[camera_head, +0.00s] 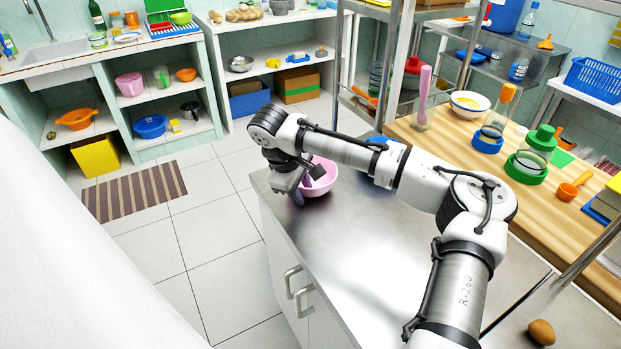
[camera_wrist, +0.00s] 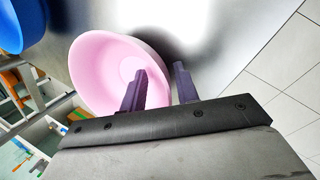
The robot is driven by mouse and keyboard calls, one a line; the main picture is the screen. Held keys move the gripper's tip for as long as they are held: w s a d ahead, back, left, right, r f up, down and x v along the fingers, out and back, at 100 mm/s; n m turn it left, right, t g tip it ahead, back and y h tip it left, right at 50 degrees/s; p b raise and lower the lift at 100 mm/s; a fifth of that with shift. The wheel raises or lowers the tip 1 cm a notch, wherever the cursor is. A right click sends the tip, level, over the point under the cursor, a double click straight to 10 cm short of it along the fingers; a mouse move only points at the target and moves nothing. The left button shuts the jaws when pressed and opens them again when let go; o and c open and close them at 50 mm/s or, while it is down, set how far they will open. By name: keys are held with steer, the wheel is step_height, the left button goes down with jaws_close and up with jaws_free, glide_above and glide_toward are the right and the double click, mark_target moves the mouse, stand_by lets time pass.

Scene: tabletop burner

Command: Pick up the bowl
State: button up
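A pink bowl (camera_head: 322,180) stands upright at the far left corner of the steel counter. It fills the upper left of the wrist view (camera_wrist: 95,75) and looks empty. My gripper (camera_head: 303,190) is at the bowl's near left side, pointing down. In the wrist view my gripper (camera_wrist: 161,85) has its two dark purple fingers apart. One finger shows over the inside of the bowl and the other outside it, with the rim between them. A gap shows around the rim, so the fingers do not look closed on it. My wrist hides part of the bowl in the head view.
A blue item (camera_head: 383,141) stands close behind the bowl, partly hidden by my arm. The steel counter (camera_head: 350,250) is bare in its middle. A wooden worktop (camera_head: 455,140) with a white bowl (camera_head: 469,103) and jars runs along the right. A brown object (camera_head: 541,331) lies at the near right.

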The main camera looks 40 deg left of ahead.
jaws_close()
step_height(320, 180, up, 20)
stand_by(0.7)
